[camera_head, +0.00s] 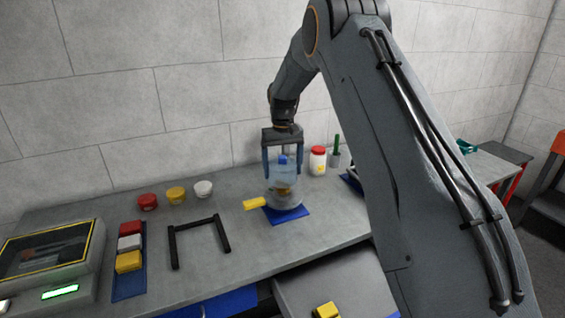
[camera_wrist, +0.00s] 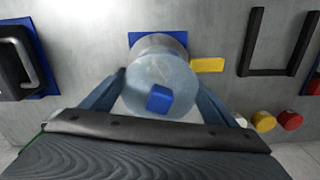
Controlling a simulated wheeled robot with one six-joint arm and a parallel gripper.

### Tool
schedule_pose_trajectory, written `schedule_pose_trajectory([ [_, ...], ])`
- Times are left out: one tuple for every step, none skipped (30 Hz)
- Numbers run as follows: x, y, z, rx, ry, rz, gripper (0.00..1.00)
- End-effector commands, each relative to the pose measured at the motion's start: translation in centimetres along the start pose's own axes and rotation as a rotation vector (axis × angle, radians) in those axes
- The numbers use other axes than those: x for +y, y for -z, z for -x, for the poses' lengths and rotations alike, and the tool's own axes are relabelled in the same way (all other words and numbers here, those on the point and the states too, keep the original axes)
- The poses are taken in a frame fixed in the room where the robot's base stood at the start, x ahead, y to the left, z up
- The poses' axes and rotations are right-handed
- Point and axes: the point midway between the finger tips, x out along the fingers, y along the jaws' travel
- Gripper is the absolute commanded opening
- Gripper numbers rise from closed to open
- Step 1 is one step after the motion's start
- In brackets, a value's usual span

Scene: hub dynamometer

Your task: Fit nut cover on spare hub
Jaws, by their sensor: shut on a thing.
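The nut cover is a clear, bluish cylinder (camera_head: 283,172) with a blue knob on top. My gripper (camera_head: 283,176) is shut on it from above, one finger on each side. In the wrist view the cover (camera_wrist: 160,72) stands between the fingers of my gripper (camera_wrist: 160,78), its blue knob facing the camera. The spare hub (camera_head: 284,200), grey with a brass-coloured centre, sits on a blue mat (camera_head: 288,216) directly below the cover. The cover's lower edge overlaps the hub in the head view. I cannot tell whether it touches the hub.
A yellow block (camera_head: 255,204) lies at the mat's left edge. A black U-shaped frame (camera_head: 200,240) lies left of it. Red, yellow and white pots (camera_head: 176,194) stand at the back. A red-lidded jar (camera_head: 318,162) stands right of the hub.

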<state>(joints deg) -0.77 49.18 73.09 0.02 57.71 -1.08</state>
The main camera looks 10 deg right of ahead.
Motion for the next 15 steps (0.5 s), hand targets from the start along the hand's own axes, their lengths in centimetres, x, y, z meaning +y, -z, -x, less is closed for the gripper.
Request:
schedule_pose_trajectory([
  [0.1,0.0,0.0,0.000,0.000,-0.002,0.57],
  [0.2,0.0,0.0,0.000,0.000,-0.003,0.57],
  [0.3,0.0,0.0,0.000,0.000,-0.005,0.57],
  [0.5,0.0,0.0,0.000,0.000,-0.007,0.57],
  [0.6,0.0,-0.1,0.000,0.000,-0.008,0.57],
  [0.7,0.0,-0.2,0.000,0.000,-0.010,0.57],
  [0.8,0.0,-0.3,0.000,0.000,-0.012,0.57],
  [0.9,0.0,-0.4,0.000,0.000,-0.013,0.57],
  [1.1,0.0,-0.6,0.000,0.000,-0.015,0.57],
  [1.1,0.0,-0.7,0.000,0.000,-0.015,0.57],
  [1.2,0.0,-0.9,0.000,0.000,-0.016,0.57],
  [1.2,0.0,-1.2,-0.001,0.000,-0.016,0.57],
  [1.2,0.0,-1.4,-0.001,0.000,-0.017,0.57],
  [1.2,0.0,-1.7,-0.001,0.000,-0.017,0.57],
  [1.2,0.0,-2.1,-0.001,0.000,-0.016,0.57],
])
